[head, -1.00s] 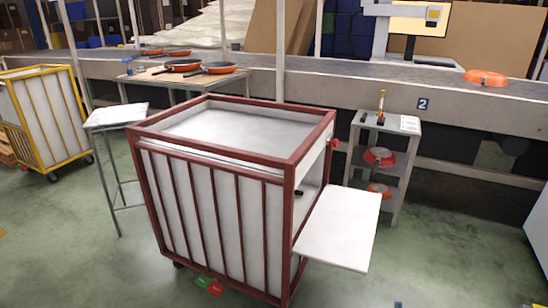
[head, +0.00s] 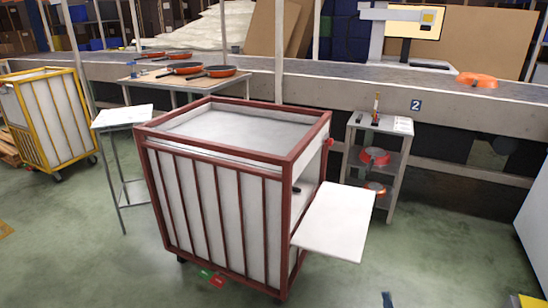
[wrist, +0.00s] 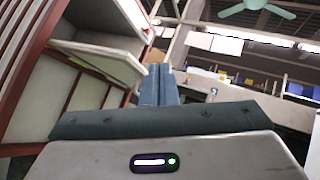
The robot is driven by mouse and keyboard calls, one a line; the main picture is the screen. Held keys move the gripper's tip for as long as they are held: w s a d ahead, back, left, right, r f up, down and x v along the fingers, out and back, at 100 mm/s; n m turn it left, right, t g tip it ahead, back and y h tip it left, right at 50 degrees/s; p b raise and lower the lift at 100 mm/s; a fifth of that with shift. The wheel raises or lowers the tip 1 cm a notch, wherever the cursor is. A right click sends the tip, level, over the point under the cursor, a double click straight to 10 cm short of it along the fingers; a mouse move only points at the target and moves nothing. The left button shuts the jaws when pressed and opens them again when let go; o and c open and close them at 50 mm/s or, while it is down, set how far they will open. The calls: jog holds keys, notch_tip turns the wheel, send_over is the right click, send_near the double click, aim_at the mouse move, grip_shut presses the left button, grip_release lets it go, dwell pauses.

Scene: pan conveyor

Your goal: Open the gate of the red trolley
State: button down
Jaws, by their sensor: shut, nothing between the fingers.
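The red trolley (head: 217,207) stands in the middle of the head view, a red frame with white panels and a white top. Its gate, a white panel (head: 336,222), sticks out nearly level from the right side, leaving an opening beside it. In the wrist view the trolley's red frame (wrist: 42,33) is at the left and the white panel (wrist: 112,58) juts toward the middle. My gripper (wrist: 158,72) shows in the wrist view, its fingers together and empty, appearing just right of the panel. Contact cannot be told. The gripper is not in the head view.
A yellow trolley (head: 52,118) stands at the left, with a small white-topped stand (head: 122,116) nearer. A grey shelf stand (head: 379,126) with orange pans is behind the gate. The conveyor (head: 335,94) runs along the back. Green floor is free at right.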

jog(key=s+a+r+n+g+y+p, duration=0.3)
jog(key=a+r+n+g+y+p, duration=0.25)
jog(key=a+r+n+g, duration=0.6)
jog(key=s+a+r+n+g+y+p, duration=0.2)
jog(key=a+r+n+g+y+p, duration=0.45)
jog(key=r+g, duration=0.85)
jog(key=s+r+n+t+h+p, duration=0.1)
jog(key=s+r+n+h+p, duration=0.2)
jog(key=r, duration=0.9)
jog(key=s+a+r+n+t+h+p, duration=0.1)
jog(key=s+r+n+h+p, duration=0.1)
jog(key=s+r+h+p, duration=0.5)
jog(key=s+a+r+n+t+h+p, duration=0.1)
jog(key=s+r+n+h+p, duration=0.2)
jog(key=r, duration=1.3)
jog(key=s+h+p, duration=0.3)
jog(key=h+p, duration=0.1)
jog(key=p, duration=0.1)
jog(key=shift+r+n+t+h, duration=0.3)
jog(key=shift+t+h, duration=0.05)
jog(key=shift+h, duration=0.05)
